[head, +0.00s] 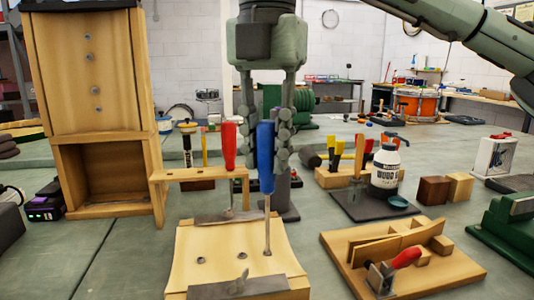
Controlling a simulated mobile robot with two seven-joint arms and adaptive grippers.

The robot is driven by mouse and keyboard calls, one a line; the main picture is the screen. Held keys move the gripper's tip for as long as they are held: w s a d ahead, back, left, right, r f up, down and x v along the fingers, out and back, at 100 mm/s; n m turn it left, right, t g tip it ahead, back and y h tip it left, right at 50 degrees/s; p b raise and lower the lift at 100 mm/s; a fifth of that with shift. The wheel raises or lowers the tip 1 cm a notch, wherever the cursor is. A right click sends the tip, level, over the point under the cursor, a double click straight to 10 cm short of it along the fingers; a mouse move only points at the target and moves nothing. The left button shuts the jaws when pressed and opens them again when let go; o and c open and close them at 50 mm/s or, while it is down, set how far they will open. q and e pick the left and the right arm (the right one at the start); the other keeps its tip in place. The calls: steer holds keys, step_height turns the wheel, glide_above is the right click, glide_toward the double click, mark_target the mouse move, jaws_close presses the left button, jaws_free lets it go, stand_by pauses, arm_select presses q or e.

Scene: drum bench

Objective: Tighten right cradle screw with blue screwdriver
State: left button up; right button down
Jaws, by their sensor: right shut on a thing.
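The blue screwdriver (266,160) is upright, its shaft pointing down. Its tip is at the right screw (267,253) on the pale wooden cradle (222,246); I cannot tell whether it is seated in the screw head. My right gripper (267,142) comes down from the top, its fingers on either side of the blue handle and shut on it. Another screw (201,261) shows on the cradle's left. My left gripper is not in view.
A red screwdriver (229,147) stands upright close left of the blue one, by a small wooden rack (201,174). A tall wooden stand (88,75) is at left. A glue bottle (385,172) and a wooden board with a red-handled clamp (452,272) are at right.

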steer(key=shift+f, duration=0.2)
steer(key=shift+f+m+b, duration=0.15)
steer(key=shift+m+b, duration=0.4)
steer(key=shift+m, duration=0.55)
steer(key=m, duration=0.2)
steer(key=shift+m+b, duration=0.3)
steer(key=shift+m, duration=0.1)
steer(key=shift+r, duration=0.35)
